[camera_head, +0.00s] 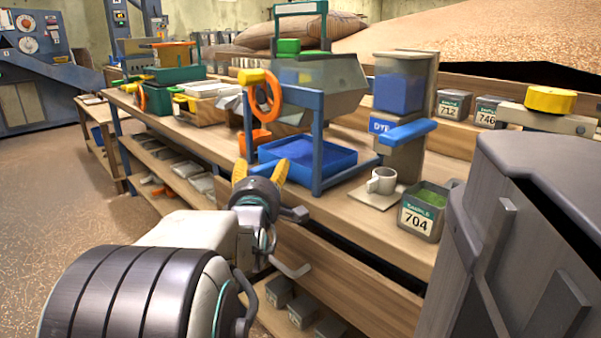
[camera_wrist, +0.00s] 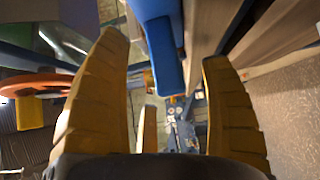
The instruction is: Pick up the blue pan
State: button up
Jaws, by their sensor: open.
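The blue pan (camera_head: 318,154) is a shallow rectangular tray. It sits on the bench inside the blue frame (camera_head: 318,118), below a grey hopper; the frame's posts cross in front of part of it. My gripper (camera_head: 261,169) is at the bench's front edge, just left of the pan, with its yellow fingers spread. In the wrist view the fingers are apart with nothing held between them. A blue piece (camera_wrist: 160,50) shows beyond and between them; I cannot tell whether it is the pan or part of the frame.
An orange handwheel (camera_head: 263,98) hangs at the frame's left, and an orange cup (camera_head: 255,140) stands below it. To the right are the dye dispenser (camera_head: 400,97), a white mug (camera_head: 381,181) and a sample box (camera_head: 421,215). Open floor lies left of the bench.

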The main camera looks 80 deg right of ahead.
jog(key=shift+w+d+b, duration=0.25)
jog(key=shift+d+b, duration=0.7)
jog(key=shift+d, duration=0.35)
jog(key=c, duration=1.4)
jog(key=shift+r, duration=0.35)
